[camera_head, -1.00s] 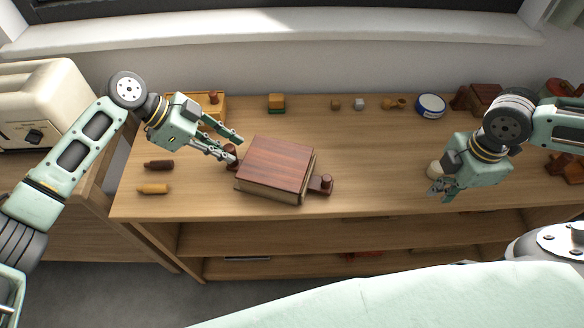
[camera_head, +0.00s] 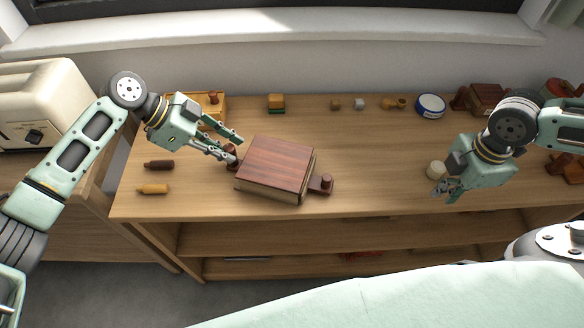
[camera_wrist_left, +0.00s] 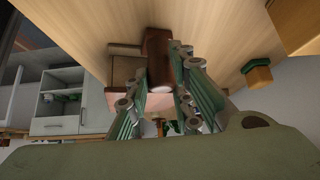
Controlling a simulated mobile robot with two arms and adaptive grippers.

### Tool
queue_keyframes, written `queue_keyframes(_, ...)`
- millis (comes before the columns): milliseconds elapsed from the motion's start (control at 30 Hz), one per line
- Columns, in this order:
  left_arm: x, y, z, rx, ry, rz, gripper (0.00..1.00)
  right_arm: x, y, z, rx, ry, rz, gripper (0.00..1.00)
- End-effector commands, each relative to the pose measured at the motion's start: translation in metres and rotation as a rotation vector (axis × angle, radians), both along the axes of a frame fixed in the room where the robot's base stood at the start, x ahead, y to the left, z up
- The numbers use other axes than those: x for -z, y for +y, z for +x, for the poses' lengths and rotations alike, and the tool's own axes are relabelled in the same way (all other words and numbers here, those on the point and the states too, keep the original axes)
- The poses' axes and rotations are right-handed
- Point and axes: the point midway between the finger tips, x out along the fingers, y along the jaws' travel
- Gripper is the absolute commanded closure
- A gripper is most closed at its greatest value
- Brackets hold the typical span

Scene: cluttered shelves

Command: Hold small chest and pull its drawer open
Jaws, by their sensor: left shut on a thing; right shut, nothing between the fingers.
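The small chest (camera_head: 275,165) has a reddish-brown wooden top and sits near the front edge of the wooden shelf top. A dark brown knob or post (camera_head: 231,158) stands at its left side, and a piece with a round knob (camera_head: 322,184) sticks out at its right side. My left gripper (camera_head: 232,149) is shut on the left post. The left wrist view shows that dark post (camera_wrist_left: 159,50) between the fingers, with the chest (camera_wrist_left: 122,78) behind it. My right gripper (camera_head: 446,188) is shut and empty, well to the right of the chest, above the shelf's front.
A dark bottle-shaped piece (camera_head: 159,165) and a yellow one (camera_head: 153,189) lie left of the chest. A cream cylinder (camera_head: 436,169) stands beside my right gripper. Small blocks and a blue-rimmed round tin (camera_head: 430,105) line the back. Between chest and right gripper the top is clear.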

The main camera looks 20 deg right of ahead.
Motion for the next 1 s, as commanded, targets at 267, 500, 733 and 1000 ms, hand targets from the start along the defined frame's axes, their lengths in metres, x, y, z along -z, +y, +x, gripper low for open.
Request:
queue_keyframes(267,0.000,0.000,0.000,-0.001,0.000,-0.001,1.00,0.000,-0.003,-0.003,0.000,0.001,0.000,1.00)
queue_keyframes(500,0.000,0.000,0.000,-0.001,0.000,-0.001,1.00,0.001,-0.006,-0.005,0.001,0.002,0.000,1.00)
queue_keyframes(733,0.000,0.000,0.000,-0.001,0.000,-0.001,1.00,0.000,-0.009,-0.007,0.001,0.002,0.000,1.00)
queue_keyframes(1000,0.000,0.000,0.000,-0.001,0.000,-0.001,1.00,0.000,-0.012,-0.009,0.001,0.002,0.000,1.00)
